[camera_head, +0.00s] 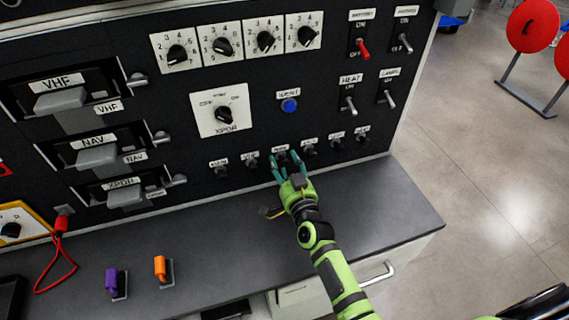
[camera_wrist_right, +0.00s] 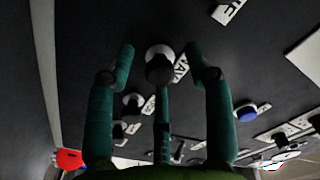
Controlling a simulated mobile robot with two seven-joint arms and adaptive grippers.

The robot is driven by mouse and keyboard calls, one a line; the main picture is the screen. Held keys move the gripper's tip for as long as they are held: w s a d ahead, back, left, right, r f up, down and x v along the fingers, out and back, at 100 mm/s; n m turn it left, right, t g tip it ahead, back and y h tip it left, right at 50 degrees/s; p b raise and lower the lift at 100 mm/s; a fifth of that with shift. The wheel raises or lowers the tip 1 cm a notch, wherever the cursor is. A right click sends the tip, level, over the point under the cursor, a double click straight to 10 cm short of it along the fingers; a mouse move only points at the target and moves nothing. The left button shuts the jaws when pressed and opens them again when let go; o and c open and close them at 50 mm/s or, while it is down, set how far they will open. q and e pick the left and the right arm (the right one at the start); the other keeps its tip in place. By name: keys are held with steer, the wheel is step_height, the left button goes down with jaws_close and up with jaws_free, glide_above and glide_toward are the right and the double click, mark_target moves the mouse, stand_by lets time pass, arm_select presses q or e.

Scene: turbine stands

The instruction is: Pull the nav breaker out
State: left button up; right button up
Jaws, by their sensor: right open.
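The nav breaker is a small dark round knob with a pale collar, in the row of breakers low on the black panel. In the right wrist view the nav breaker (camera_wrist_right: 159,68) shows beside a white label reading NAV (camera_wrist_right: 181,68). My right gripper (camera_head: 281,162) is at this row in the head view, its teal fingers pointing at the panel and partly hiding the breaker. In the right wrist view its fingers (camera_wrist_right: 160,58) are open, spread on either side of the knob with a third finger below. Contact cannot be told. My left gripper is not in view.
Neighbouring breakers (camera_head: 250,160) and (camera_head: 309,149) stand close on both sides. A blue button (camera_head: 289,106) and toggle switches (camera_head: 349,105) are above. The grey counter (camera_head: 385,210) lies below, with purple (camera_head: 112,280) and orange (camera_head: 160,268) pieces at left.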

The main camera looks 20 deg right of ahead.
jaws_close()
steer(key=shift+s, duration=0.25)
steer(key=shift+s+p, duration=0.3)
steer(key=shift+o, duration=0.8)
jaws_free()
